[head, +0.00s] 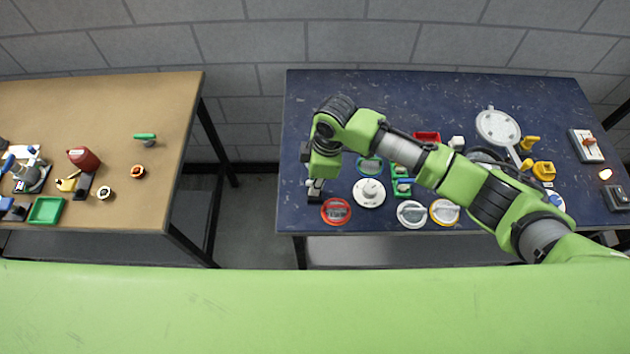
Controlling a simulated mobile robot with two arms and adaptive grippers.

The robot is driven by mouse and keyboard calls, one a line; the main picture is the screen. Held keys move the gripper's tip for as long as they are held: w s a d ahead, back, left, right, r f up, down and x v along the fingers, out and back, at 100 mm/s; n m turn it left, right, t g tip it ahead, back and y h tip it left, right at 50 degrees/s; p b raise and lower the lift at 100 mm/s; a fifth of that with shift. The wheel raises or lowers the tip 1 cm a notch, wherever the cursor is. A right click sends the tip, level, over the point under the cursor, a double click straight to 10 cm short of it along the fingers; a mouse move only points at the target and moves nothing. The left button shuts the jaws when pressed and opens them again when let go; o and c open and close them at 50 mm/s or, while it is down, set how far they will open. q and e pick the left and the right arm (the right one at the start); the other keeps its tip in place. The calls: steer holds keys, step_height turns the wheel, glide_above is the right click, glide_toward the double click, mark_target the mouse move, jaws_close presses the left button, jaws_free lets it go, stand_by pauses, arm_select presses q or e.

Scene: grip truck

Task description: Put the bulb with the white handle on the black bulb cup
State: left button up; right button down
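My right arm comes in from the right over the blue table. Its gripper (315,188) points down near the table's left front edge, and I cannot tell whether it is open, shut or holding anything. A small pale piece shows at its fingertips, too small to identify. I cannot pick out the bulb with the white handle for sure. A small dark cup with a pale rim (104,192) on the brown table may be the black bulb cup. A glowing bulb (605,174) shows at the blue table's right edge. My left gripper is not in view.
The blue table (310,100) holds a red round piece (336,211), a white dial (369,192), a round grey plate (497,127) and a switch box (586,146). The brown table (150,95) holds a red canister (84,158) and green tray (46,210). A gap separates the tables.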

steer(key=shift+f, duration=0.8)
stand_by(1.0)
steer(key=c, duration=1.9)
jaws_free()
steer(key=shift+o, duration=0.3)
steer(key=shift+o, duration=1.1)
step_height(320, 180, up, 8)
steer(key=p, duration=0.7)
steer(key=shift+f+p, duration=0.25)
steer(key=shift+p, duration=0.15)
